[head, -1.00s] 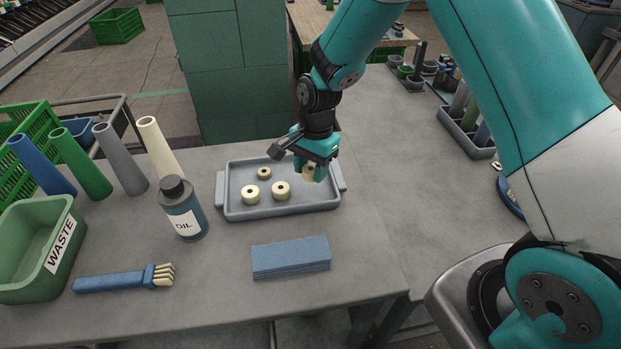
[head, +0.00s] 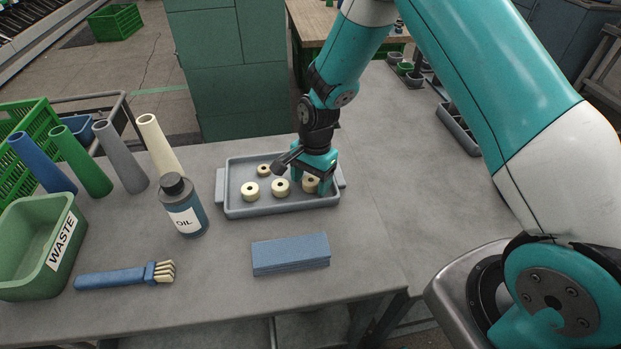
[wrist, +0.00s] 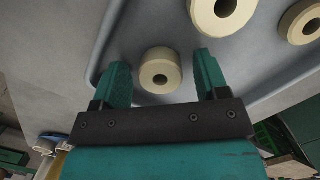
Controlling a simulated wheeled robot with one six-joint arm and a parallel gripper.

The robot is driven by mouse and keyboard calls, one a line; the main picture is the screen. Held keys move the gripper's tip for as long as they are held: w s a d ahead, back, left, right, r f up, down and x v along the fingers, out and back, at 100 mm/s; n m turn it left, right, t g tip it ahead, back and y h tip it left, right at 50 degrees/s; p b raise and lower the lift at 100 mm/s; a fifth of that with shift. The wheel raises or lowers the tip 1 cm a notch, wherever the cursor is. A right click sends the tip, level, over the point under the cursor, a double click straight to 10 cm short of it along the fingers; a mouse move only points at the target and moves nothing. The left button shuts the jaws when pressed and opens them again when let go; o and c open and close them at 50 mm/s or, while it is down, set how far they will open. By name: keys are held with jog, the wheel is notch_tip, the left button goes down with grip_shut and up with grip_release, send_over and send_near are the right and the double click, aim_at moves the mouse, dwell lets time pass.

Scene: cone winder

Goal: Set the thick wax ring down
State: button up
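A cream wax ring (head: 310,184) with a dark hole rests in the right part of the grey tray (head: 237,212). My gripper (head: 314,188) is low over the tray with its fingers on either side of this ring. In the wrist view, the ring (wrist: 160,71) lies between the open fingers (wrist: 163,62), with a gap on each side. The fingers partly hide it in the head view. Other cream rings stand in the tray: one at left (head: 250,192), one in the middle (head: 281,187) and a smaller one behind (head: 264,170).
A blue block (head: 291,254) lies in front of the tray. An oil bottle (head: 183,206) stands at its left, with several coloured cones (head: 122,157) behind. A brush (head: 124,276) and a green waste bin (head: 37,247) are farther left.

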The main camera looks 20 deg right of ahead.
jog(key=shift+r, duration=0.1)
notch_tip(320, 180, up, 11)
jog(key=w+d+b, duration=0.1)
jog(key=b, duration=0.1)
jog(key=s+a+r+n+y, duration=0.1)
jog(key=s+r+n, duration=0.4)
jog(key=s, duration=0.3)
jog(key=s+a+r+n+y, duration=0.1)
jog(key=s+a+r+n, duration=0.1)
jog(key=s+r+n, duration=0.3)
jog(key=s+a+r+n, duration=0.2)
jog(key=s+r+n, duration=0.3)
jog(key=s, duration=0.8)
jog(key=n, duration=0.3)
jog(key=shift+a+t+y, duration=0.2)
jog(key=shift+t+y, duration=0.2)
jog(key=shift+w, duration=0.1)
